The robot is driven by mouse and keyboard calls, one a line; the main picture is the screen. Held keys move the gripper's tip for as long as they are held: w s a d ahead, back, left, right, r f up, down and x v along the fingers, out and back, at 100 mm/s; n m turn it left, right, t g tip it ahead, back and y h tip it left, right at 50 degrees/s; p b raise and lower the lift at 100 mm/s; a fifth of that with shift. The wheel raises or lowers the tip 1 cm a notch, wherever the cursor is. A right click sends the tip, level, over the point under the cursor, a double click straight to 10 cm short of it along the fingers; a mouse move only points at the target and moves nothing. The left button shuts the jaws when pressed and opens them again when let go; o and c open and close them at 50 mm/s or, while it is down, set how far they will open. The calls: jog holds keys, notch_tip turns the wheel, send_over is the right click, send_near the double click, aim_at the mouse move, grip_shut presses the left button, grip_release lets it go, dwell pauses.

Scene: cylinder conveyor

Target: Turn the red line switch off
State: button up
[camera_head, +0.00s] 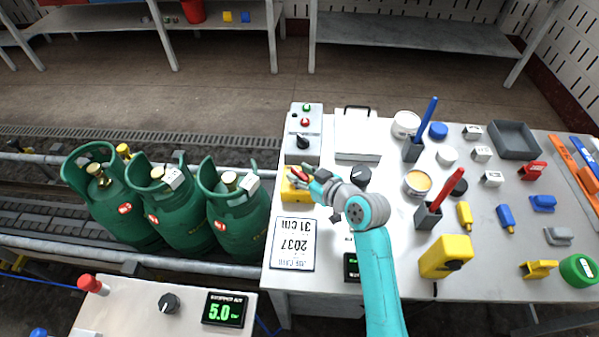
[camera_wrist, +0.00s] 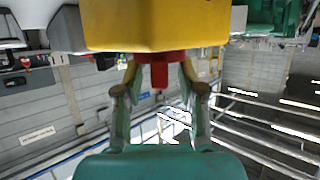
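A yellow switch box (camera_head: 291,192) sits at the left edge of the white table. It fills the top of the wrist view (camera_wrist: 155,25), with a red knob (camera_wrist: 159,74) pointing toward the camera. My gripper (camera_head: 307,173) is at the box in the head view. In the wrist view my gripper (camera_wrist: 160,85) has its two fingers apart, one on each side of the red knob, with gaps beside the knob's middle part. Whether the fingertips touch the knob's wider base is unclear. My gripper hides part of the knob in the head view.
A grey control panel (camera_head: 304,135) with green and red buttons and a black dial stands behind the box. Green gas cylinders (camera_head: 237,218) stand on the conveyor at left. A label sheet (camera_head: 293,244) lies in front. Blocks and tools crowd the table's right side.

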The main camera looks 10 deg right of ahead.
jog(key=shift+w+a+f, duration=0.15)
jog(key=shift+w+a, duration=0.05)
jog(key=shift+w, duration=0.15)
grip_shut()
